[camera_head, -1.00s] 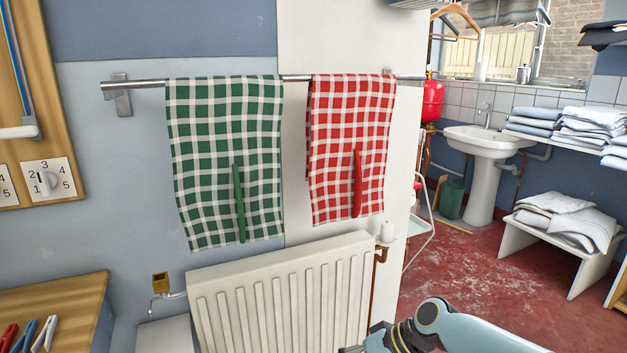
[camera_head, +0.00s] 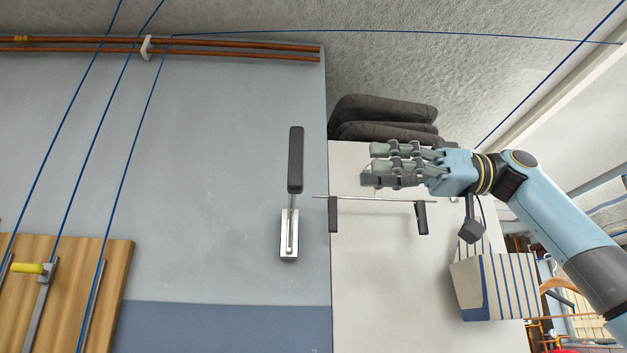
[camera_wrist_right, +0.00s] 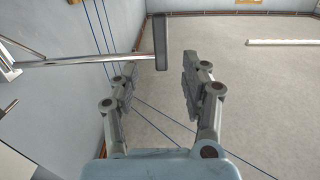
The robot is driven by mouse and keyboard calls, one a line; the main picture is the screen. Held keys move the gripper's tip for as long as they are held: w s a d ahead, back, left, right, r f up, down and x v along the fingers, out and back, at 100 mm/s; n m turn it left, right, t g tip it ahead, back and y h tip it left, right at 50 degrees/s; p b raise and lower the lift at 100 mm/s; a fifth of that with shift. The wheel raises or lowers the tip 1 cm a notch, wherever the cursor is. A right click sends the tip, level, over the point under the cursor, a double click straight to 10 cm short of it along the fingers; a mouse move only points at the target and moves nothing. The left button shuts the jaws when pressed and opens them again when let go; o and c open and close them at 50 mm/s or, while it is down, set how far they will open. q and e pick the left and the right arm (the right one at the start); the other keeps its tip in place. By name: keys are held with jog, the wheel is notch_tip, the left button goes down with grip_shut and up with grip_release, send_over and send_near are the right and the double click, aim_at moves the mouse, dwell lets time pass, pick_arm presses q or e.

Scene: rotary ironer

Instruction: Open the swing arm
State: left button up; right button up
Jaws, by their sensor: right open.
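A thin chrome rod (camera_head: 385,199) with dark grips (camera_head: 333,215) (camera_head: 421,217) hanging near both ends crosses the white panel in the head view. Left of it, a lever with a long black handle (camera_head: 295,160) points up from a metal wall bracket (camera_head: 289,240). I cannot tell for sure which is the swing arm. My right gripper (camera_head: 376,165) is open and empty, just above the rod in the picture. In the right wrist view, a chrome rod (camera_wrist_right: 90,59) ends in a dark bar (camera_wrist_right: 161,40), whose lower end shows between the open fingertips (camera_wrist_right: 158,75). Contact is not visible. My left gripper is out of view.
Dark folded cushions (camera_head: 385,118) sit above the panel, behind the gripper. Copper pipes (camera_head: 230,47) and blue cords run along the upper wall. A wooden board (camera_head: 70,300) is at lower left.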

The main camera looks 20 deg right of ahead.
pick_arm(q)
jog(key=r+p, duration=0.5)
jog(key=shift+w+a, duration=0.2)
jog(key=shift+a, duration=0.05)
pick_arm(e)
jog(key=x, duration=1.1)
jog(key=shift+r, duration=0.25)
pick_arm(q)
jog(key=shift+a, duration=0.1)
pick_arm(e)
jog(key=shift+a, duration=0.1)
jog(key=shift+c, duration=0.5)
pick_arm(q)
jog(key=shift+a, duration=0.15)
pick_arm(e)
grip_shut()
